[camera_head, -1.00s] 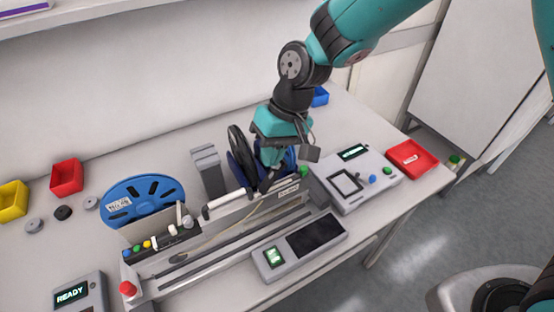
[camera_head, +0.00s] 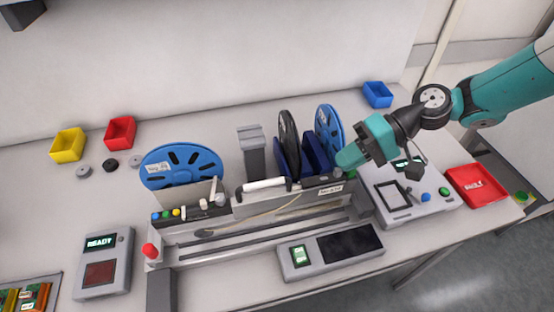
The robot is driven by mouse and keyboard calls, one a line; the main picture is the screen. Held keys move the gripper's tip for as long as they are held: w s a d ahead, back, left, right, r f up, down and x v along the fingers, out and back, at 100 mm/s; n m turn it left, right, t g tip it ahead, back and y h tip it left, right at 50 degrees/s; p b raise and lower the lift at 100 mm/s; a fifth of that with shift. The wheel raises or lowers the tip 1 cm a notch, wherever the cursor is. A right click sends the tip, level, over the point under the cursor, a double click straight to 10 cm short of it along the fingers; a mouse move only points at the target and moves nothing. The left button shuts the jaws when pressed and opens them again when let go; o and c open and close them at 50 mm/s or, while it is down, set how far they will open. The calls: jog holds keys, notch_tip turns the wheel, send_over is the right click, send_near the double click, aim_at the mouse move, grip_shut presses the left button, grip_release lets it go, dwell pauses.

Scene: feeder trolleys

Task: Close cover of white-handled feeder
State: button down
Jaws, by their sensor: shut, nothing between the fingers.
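The white-handled feeder (camera_head: 300,198) sits on the rail assembly at the middle of the bench. Its white handle (camera_head: 265,185) lies lengthwise along the top at its left end. A white label (camera_head: 330,189) is near its right end. I cannot tell how far its cover is shut. My gripper (camera_head: 348,160) is at the feeder's right end, above the label and right of the upright reels. Its fingers are mostly hidden behind its own teal body, with nothing visible held. Contact with the feeder cannot be made out.
A black reel (camera_head: 288,143) and a blue reel (camera_head: 329,131) stand behind the feeder. Another blue reel (camera_head: 183,167) is at the left, behind coloured buttons. A grey post (camera_head: 253,158) stands behind the handle. A control box (camera_head: 405,194) and red tray (camera_head: 477,184) are at the right.

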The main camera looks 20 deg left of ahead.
jog(key=shift+w+d+f, duration=0.1)
jog(key=shift+d+f, duration=0.1)
jog(key=shift+f, duration=0.2)
dwell(0.3)
jog(key=shift+r, duration=0.15)
